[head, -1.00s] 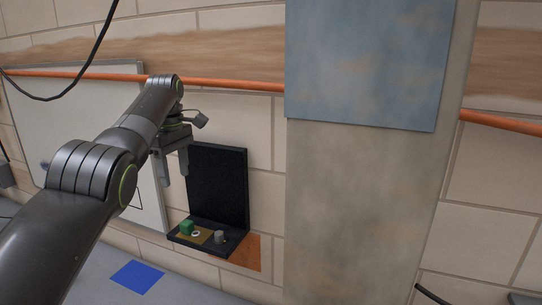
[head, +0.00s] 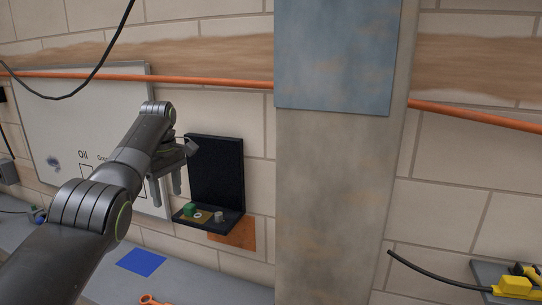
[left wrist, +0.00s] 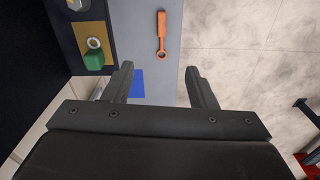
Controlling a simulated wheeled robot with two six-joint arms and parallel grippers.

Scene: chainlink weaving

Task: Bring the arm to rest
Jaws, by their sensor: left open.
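My left arm comes in from the left in the head view, bent at the elbow. Its gripper (head: 166,188) hangs with fingers down in front of the wall, just left of a black shelf unit (head: 216,168). In the left wrist view the two fingers of the left gripper (left wrist: 158,82) are spread wide with nothing between them. A blue square (left wrist: 137,84) on the grey surface shows past the fingers. My right gripper is in neither view.
The shelf holds a green block (head: 189,210), a white ring (head: 197,216) and a grey cylinder (head: 219,217). An orange wrench-like tool (left wrist: 161,35) lies on the grey bench (head: 190,275). A concrete pillar (head: 335,190) stands to the right. Yellow items (head: 512,286) sit at the far right.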

